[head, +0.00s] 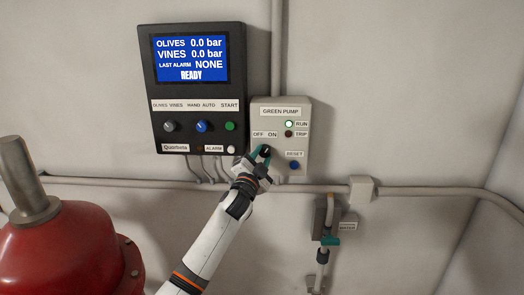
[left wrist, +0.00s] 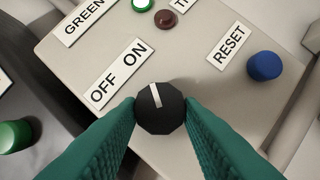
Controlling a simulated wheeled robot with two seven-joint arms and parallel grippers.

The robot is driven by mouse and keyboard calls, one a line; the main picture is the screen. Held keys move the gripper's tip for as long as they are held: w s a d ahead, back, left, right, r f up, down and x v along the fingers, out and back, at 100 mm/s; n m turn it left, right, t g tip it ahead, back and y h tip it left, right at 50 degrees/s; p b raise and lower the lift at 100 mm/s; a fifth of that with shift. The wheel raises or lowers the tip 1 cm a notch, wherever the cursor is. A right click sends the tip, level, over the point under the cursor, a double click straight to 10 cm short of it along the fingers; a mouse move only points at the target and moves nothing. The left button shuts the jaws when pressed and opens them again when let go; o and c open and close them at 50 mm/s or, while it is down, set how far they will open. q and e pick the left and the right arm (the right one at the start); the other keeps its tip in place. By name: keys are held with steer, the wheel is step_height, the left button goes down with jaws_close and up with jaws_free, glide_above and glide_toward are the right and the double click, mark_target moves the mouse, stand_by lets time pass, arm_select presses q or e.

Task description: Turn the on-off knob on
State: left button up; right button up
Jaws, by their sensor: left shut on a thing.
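The on-off knob (left wrist: 160,108) is a black, faceted dial with a white pointer line, below the OFF ON label (left wrist: 118,74) on the pale GREEN PUMP box (head: 280,103). In the left wrist view its pointer leans toward the ON end of the label. My left gripper (head: 262,152) has its green fingers closed on both sides of the knob, which also shows dark between them in the head view (head: 266,148). The RUN lamp (head: 289,124) glows pale with a green rim; the TRIP lamp (head: 289,134) is dark. My right gripper is not in view.
The blue RESET button (left wrist: 264,66) sits close to the right finger. A dark control panel (head: 165,85) with a blue READY screen hangs left of the box. A conduit (head: 420,190) runs below, and a red tank (head: 65,250) stands lower left.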

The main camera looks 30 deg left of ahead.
arm_select(q)
steer(key=shift+r+m+p, duration=0.15)
steer(key=shift+m+p, duration=0.15)
steer(key=shift+m, duration=0.1)
steer(key=o, duration=1)
steer(key=shift+w+a, duration=0.1)
steer(key=shift+f, duration=0.2)
